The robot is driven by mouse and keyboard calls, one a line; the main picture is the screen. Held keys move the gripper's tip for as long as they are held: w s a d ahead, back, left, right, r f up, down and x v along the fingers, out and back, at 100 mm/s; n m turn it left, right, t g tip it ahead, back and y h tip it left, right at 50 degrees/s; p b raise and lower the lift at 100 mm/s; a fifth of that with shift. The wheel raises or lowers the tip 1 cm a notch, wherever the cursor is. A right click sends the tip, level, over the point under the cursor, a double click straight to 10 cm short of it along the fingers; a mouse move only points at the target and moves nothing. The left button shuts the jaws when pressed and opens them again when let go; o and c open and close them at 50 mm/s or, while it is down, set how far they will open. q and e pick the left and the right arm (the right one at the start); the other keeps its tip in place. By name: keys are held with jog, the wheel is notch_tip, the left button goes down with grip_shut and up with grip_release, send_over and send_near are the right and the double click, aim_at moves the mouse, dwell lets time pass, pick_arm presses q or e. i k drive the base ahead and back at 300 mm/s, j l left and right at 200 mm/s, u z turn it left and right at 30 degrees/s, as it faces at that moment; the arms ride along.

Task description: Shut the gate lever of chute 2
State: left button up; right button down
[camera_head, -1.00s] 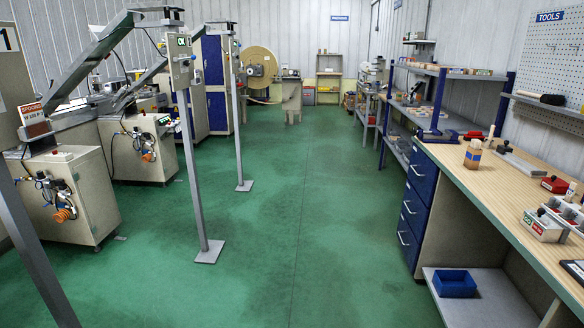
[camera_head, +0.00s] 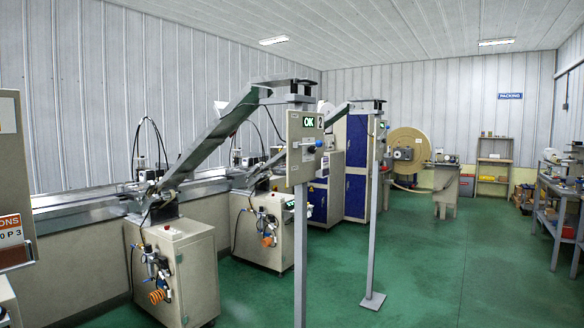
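A grey sloping chute (camera_head: 212,132) rises from the machine line to a post on the right. A grey control box (camera_head: 302,165) on that post carries a green OK sign (camera_head: 309,122) and a lever with a blue knob (camera_head: 319,143). The number beside the sign is too small to read surely. A second chute (camera_head: 336,119) stands farther back on its own post (camera_head: 374,210), with a small box near its top. I cannot tell how far either lever is turned. Neither gripper is in view.
Beige machine cabinets (camera_head: 172,272) with hoses line the left. A sign board (camera_head: 12,235) is close at the left edge. Both posts stand in the green floor (camera_head: 440,265), which is clear to the right. A shelf bench (camera_head: 560,215) stands at the far right.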

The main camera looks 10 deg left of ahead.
aim_at(319, 144)
jog(key=i+j, duration=0.15)
jog(key=i, duration=0.45)
jog(key=i+j+u, duration=0.15)
jog(key=i, duration=0.45)
jog(key=i+j+z, duration=0.15)
jog(key=i+j, duration=0.15)
jog(key=i+j+z, duration=0.1)
jog(key=i+j, duration=0.25)
jog(key=i+j+z, duration=0.15)
jog(key=j, duration=0.35)
jog(key=i+j+z, duration=0.1)
jog(key=i+j, duration=0.3)
jog(key=j, duration=0.35)
jog(key=i+j, duration=0.1)
jog(key=j, duration=0.25)
